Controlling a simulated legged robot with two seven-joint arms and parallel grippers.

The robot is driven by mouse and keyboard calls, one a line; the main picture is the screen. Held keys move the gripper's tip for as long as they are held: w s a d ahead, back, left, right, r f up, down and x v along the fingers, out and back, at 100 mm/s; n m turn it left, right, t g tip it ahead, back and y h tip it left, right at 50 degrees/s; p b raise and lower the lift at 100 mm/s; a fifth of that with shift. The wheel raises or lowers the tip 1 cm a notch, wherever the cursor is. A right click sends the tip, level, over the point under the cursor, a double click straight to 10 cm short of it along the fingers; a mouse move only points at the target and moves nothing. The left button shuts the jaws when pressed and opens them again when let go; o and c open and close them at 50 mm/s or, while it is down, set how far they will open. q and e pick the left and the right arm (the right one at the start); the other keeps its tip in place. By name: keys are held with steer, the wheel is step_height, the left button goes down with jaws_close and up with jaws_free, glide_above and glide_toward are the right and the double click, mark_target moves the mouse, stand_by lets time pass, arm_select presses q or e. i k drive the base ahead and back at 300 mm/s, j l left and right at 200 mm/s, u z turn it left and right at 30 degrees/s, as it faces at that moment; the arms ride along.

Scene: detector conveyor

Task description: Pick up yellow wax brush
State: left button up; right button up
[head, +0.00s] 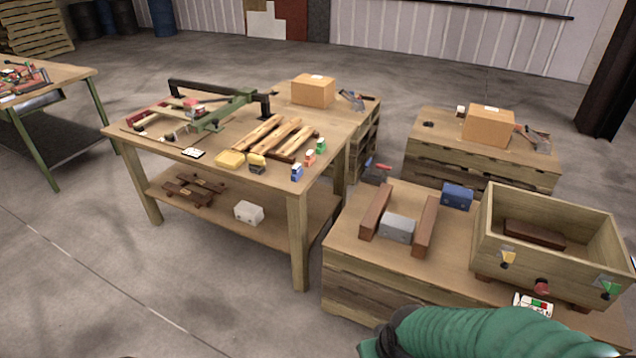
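A small yellow-topped piece with a dark lower part, which looks like the yellow wax brush (257,160), lies near the front edge of the wooden worktable (330,150). A plain yellow block (230,159) lies just left of it. No gripper shows at either of them. A green-sleeved arm of mine comes in at the bottom right, with a dark part at its left end. No gripper fingers can be made out on it. My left arm and gripper are out of the picture.
Small blue (297,172), orange (309,157) and green (321,145) bottles stand right of the brush. Wooden slats (250,132) lie behind it. A green-and-black frame (225,108) stands further back. A wooden crate (550,220) is at the right.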

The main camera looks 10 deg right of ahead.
mark_target(257, 164)
steer(key=i+z, duration=0.1)
steer(key=z, duration=0.35)
steer(key=i+j+z, duration=0.1)
steer(key=z, duration=0.35)
steer(key=i+j+z, duration=0.1)
steer(key=z, duration=0.4)
steer(key=i+j+z, duration=0.3)
steer(key=j, duration=0.8)
steer(key=i+j+z, duration=0.15)
steer(key=j+z, duration=0.15)
steer(key=j, duration=0.8)
steer(key=j+z, duration=0.3)
steer(key=j, duration=0.9)
steer(key=i+j, duration=0.1)
steer(key=j, duration=0.7)
